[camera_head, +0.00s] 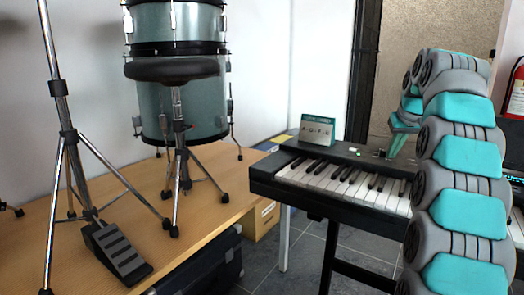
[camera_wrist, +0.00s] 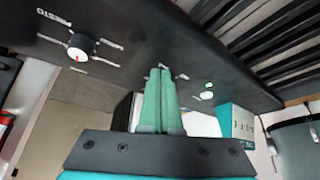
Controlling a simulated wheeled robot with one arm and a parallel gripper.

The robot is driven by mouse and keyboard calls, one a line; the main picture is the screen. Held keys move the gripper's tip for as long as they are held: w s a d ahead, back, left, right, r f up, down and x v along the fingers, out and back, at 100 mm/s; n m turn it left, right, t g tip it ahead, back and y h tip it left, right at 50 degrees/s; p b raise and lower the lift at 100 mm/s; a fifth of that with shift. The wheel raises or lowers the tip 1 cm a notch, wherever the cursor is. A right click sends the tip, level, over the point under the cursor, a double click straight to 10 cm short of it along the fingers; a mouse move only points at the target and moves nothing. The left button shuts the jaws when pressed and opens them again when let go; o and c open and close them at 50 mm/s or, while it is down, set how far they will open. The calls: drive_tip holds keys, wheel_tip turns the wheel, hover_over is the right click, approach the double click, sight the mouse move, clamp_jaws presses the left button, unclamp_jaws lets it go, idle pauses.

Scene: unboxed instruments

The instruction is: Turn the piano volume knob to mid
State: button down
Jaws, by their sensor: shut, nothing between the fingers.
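The black piano (camera_head: 268,187) stands right of centre in the head view, its keys facing me. In the wrist view its dark top panel (camera_wrist: 130,22) appears turned around, with the word PRESTO at the left. A round white knob (camera_wrist: 80,46) with a red mark sits on that panel, with small white markings around it that I cannot read. My gripper (camera_wrist: 160,72) is shut and empty, its green fingers together, to the right of the knob and apart from it. In the head view my gripper hangs over the right part of the piano, partly hidden by my arm.
A small teal and white box (camera_head: 317,130) stands on the piano's left end; it also shows in the wrist view (camera_wrist: 236,125). A small green light (camera_wrist: 209,84) is on the panel. Drums (camera_head: 180,105) and a pedal (camera_head: 118,252) stand on a wooden platform at left.

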drive_tip(key=shift+w+a, duration=0.1)
drive_tip(key=shift+w, duration=0.2)
drive_tip(key=shift+a+p, duration=0.55)
drive_tip(key=shift+p, duration=0.15)
drive_tip(key=shift+a, duration=0.35)
idle(0.6)
drive_tip(key=shift+s, duration=0.1)
drive_tip(key=shift+s+a, duration=0.15)
drive_tip(key=shift+s, duration=0.1)
drive_tip(key=shift+r, duration=0.1)
